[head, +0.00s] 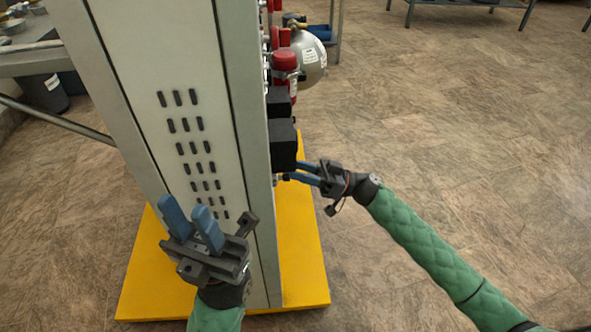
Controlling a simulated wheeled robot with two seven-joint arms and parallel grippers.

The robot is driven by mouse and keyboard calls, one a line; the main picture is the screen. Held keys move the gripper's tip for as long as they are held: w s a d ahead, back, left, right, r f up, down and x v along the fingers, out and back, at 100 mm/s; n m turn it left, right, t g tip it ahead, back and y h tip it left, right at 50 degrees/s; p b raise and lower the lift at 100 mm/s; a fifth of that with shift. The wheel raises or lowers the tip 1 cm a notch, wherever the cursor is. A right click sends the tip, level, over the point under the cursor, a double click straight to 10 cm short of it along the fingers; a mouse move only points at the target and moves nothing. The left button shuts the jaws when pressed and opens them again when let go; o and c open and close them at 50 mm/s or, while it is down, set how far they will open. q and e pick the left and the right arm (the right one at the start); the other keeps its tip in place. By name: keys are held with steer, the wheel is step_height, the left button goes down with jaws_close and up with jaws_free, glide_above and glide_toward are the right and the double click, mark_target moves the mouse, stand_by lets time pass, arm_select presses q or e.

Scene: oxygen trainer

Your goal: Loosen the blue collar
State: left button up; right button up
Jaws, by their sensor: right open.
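I cannot make out a blue collar for certain; the cabinet's equipment side is turned away from this view. The tall pale cabinet (170,70) stands on a yellow base (300,250). My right gripper (292,171) is at the cabinet's right side, just below a black box (283,145). Its blue fingers point left at a small fitting (277,180), and they are apart. I cannot tell whether they touch anything. My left gripper (188,208) is in front of the slotted panel with its blue fingers apart and empty.
Red-capped parts (285,62) and a silver rounded vessel (310,58) stick out from the cabinet's upper right side. A blue object (320,32) lies behind them. A bench (35,62) stands at the left.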

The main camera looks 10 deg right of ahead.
steer(key=shift+a+r, duration=0.25)
steer(key=shift+a, duration=0.35)
jaws_close()
steer(key=shift+w+n, duration=0.1)
steer(key=shift+n, duration=0.2)
steer(key=shift+w+n+g+p, duration=0.1)
steer(key=shift+n+g+p, duration=0.2)
steer(key=shift+n+g, duration=0.95)
steer(key=shift+w+n+g+p, duration=0.1)
steer(key=shift+n+g+p, duration=0.35)
steer(key=shift+n, duration=1.45)
steer(key=shift+w+n+g+p, duration=0.1)
steer(key=shift+n+g+p, duration=0.1)
steer(key=shift+n+g, duration=1.1)
steer(key=shift+n+t, duration=0.3)
steer(key=shift+n, duration=0.15)
